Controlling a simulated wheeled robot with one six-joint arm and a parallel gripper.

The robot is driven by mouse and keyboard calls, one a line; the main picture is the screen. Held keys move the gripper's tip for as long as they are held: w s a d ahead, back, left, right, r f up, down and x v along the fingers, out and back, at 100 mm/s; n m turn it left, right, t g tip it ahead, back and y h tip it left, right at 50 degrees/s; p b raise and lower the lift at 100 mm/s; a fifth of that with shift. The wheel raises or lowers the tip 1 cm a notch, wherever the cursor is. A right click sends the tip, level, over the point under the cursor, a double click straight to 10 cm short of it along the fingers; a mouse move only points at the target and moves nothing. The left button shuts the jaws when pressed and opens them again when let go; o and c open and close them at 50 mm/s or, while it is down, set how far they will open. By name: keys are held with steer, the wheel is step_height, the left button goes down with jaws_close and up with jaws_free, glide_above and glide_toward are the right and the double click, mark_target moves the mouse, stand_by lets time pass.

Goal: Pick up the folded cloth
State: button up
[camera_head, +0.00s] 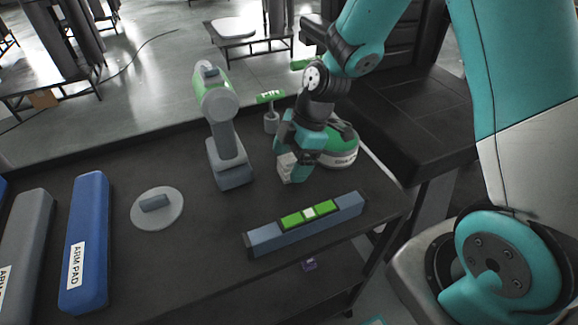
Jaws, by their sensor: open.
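My gripper (291,164) is open and points down over the right part of the dark table. A small whitish block-like thing (287,168) shows at its fingers, low near the table top. It may be the folded cloth, but the fingers hide much of it and I cannot tell for sure. I cannot tell whether the fingers touch it. No other thing on the table looks clearly like a folded cloth.
A green-and-white round tub (341,147) stands close behind my gripper. A grey-green drill-like tool (229,135) stands to the left, a blue level (306,222) lies in front. Farther left are a grey disc (174,217) and a blue arm pad (87,240).

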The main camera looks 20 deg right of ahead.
mark_target(289, 162)
steer(key=shift+a+f, duration=0.2)
steer(key=shift+f, duration=0.3)
steer(key=shift+c, duration=0.2)
steer(key=c, duration=1)
steer(key=shift+o, duration=0.2)
steer(key=shift+r, duration=0.1)
step_height(289, 162, up, 20)
steer(key=p, duration=0.1)
